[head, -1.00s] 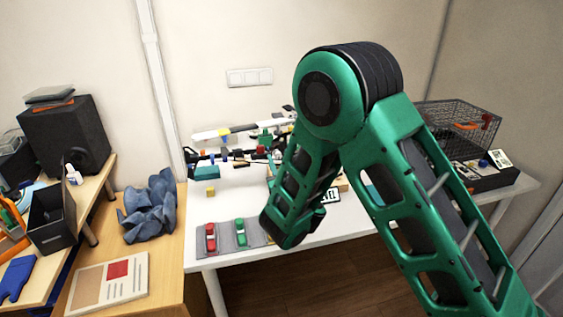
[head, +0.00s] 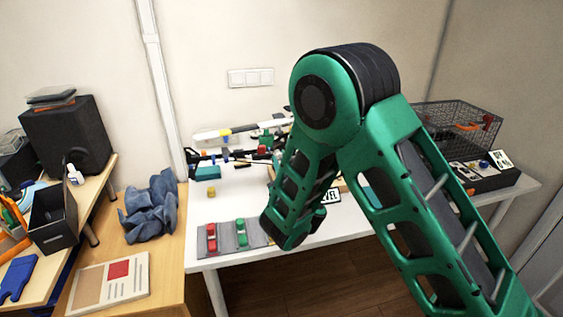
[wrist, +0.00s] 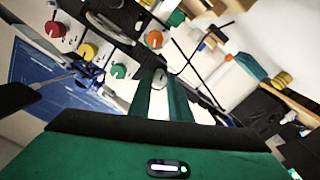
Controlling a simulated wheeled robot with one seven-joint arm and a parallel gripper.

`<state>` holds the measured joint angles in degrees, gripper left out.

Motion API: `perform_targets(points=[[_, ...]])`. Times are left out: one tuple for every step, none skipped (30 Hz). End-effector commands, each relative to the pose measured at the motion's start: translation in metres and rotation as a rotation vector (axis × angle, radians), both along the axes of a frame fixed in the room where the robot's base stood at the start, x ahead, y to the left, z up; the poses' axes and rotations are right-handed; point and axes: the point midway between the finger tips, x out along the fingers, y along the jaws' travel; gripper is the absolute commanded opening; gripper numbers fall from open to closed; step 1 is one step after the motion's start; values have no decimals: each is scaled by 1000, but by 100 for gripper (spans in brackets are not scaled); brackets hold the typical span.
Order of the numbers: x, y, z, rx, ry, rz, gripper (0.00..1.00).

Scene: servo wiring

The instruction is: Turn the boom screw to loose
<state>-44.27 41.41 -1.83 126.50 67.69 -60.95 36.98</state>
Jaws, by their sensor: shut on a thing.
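In the wrist view my gripper (wrist: 161,80) points up into the picture. Its green fingers are close together on a small pale piece (wrist: 160,77), which I take to be the boom screw; the fingers hide most of it. Dark bars with coloured round knobs lie beyond: a green knob (wrist: 118,71), a yellow knob (wrist: 85,50), an orange knob (wrist: 154,39) and a red knob (wrist: 55,29). In the head view the long assembly with coloured parts (head: 230,157) stands at the back of the white table. My arm hides its right end and my gripper there.
A grey mat (head: 226,246) with a red piece (head: 211,238) and a green piece (head: 242,233) lies at the table's front left. A small yellow piece (head: 211,192) stands behind it. A wire basket (head: 455,125) is at the right. Blue cloth (head: 151,207) lies on the wooden desk.

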Motion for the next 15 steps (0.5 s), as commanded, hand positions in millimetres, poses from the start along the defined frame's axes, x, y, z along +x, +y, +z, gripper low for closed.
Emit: perform_targets(points=[[1, -1, 0, -42, -12, -4, 0], [1, -1, 0, -69, -20, -4, 0], [1, -2, 0, -107, -31, -4, 0], [1, -2, 0, -134, -38, -4, 0], [1, -2, 0, -161, -47, -4, 0], [1, -2, 0, -198, -56, -4, 0], [1, -1, 0, -226, -64, -4, 0], [1, -1, 0, -253, -72, -4, 0], [1, -1, -1, -290, -82, -3, 0], [1, -1, -1, -316, -90, -3, 0], [1, -1, -1, -344, -98, -3, 0], [1, -1, -1, -381, -109, -3, 0], [1, -1, -1, -408, -117, -3, 0], [1, -1, -1, -436, -124, -4, 0], [1, -1, -1, -473, -135, -4, 0]])
